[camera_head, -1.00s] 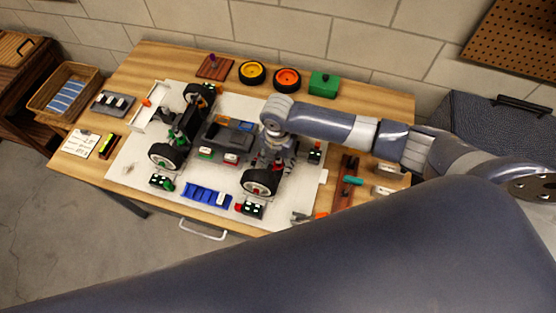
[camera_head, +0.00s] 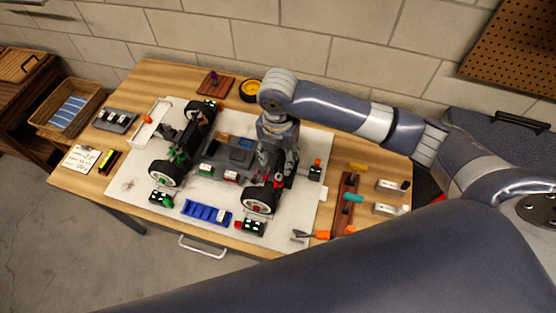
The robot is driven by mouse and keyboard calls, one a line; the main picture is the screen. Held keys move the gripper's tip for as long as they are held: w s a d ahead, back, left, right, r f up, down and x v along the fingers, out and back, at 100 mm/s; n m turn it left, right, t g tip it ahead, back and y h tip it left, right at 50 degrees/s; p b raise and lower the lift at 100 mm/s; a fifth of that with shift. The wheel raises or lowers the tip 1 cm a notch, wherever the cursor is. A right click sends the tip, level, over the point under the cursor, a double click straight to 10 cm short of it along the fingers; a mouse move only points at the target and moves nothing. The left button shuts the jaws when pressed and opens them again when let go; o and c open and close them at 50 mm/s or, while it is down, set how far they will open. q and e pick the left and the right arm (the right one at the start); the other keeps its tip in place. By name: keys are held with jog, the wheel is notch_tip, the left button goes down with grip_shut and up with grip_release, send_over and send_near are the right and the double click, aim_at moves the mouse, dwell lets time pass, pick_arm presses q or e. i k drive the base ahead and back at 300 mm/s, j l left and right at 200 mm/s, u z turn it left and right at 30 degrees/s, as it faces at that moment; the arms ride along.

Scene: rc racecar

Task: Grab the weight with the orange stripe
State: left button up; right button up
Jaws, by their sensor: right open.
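I cannot clearly make out a weight with an orange stripe at this size. My right gripper (camera_head: 267,166) points down over the right part of the racecar (camera_head: 240,152), just behind the near right wheel (camera_head: 260,201). It is open, its fingertips are small and partly lost against the car, and I see nothing held. My left gripper is not in view.
The car stands on a white mat (camera_head: 130,190) on a wooden table (camera_head: 145,78). A yellow-rimmed wheel (camera_head: 250,89) lies at the back. Tools and a brown rack (camera_head: 346,205) are at the right. A wicker basket (camera_head: 66,107) stands left of the table.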

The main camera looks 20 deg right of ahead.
aim_at(205, 168)
jog(key=k+j, duration=0.85)
